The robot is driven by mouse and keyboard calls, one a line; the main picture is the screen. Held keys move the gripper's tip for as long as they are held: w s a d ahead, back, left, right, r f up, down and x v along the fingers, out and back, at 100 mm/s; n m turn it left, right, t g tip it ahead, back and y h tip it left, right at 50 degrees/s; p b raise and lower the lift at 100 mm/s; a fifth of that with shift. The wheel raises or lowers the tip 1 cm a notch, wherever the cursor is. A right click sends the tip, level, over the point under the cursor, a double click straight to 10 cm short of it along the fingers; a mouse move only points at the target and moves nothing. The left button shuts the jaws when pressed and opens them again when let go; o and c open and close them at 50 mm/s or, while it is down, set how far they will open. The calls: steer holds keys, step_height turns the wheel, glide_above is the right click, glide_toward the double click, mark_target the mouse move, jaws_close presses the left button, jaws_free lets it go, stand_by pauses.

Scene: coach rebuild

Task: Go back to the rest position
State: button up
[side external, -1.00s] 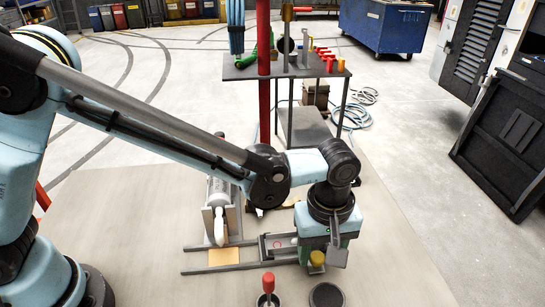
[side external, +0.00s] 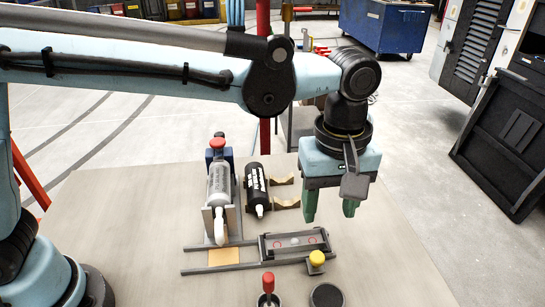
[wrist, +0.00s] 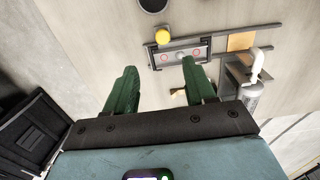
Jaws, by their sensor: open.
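My gripper (side external: 330,213) is raised above the work table (side external: 400,255), to the right of the small tray. Its two green fingers are spread apart with nothing between them. In the wrist view the fingers of my gripper (wrist: 158,88) also stand apart and empty over the table surface. The rest position itself is not marked in either view.
A tray (side external: 268,255) with a yellow knob (side external: 317,258) sits on rails. A black bottle (side external: 256,190) lies beside gold cradles (side external: 285,203). A red-topped handle (side external: 268,280) and dark disc (side external: 327,296) are at the front.

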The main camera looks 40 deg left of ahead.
steer(key=shift+r, duration=0.1)
steer(key=s+a+m+t, duration=0.1)
steer(key=a+m, duration=0.1)
steer(key=a, duration=0.5)
steer(key=s+a+m+t, duration=0.1)
steer(key=a+m+t, duration=0.1)
steer(key=a, duration=0.6)
steer(key=s+a+r+m+t, duration=0.1)
steer(key=a+m+t, duration=0.1)
steer(key=a, duration=0.6)
steer(key=shift+m+h, duration=0.3)
steer(key=shift+h, duration=0.1)
steer(key=s+a+f+m+t, duration=0.2)
steer(key=a, duration=0.3)
steer(key=shift+s+a+f+y, duration=0.15)
steer(key=shift+s+f+y, duration=0.1)
steer(key=shift+s+y, duration=0.15)
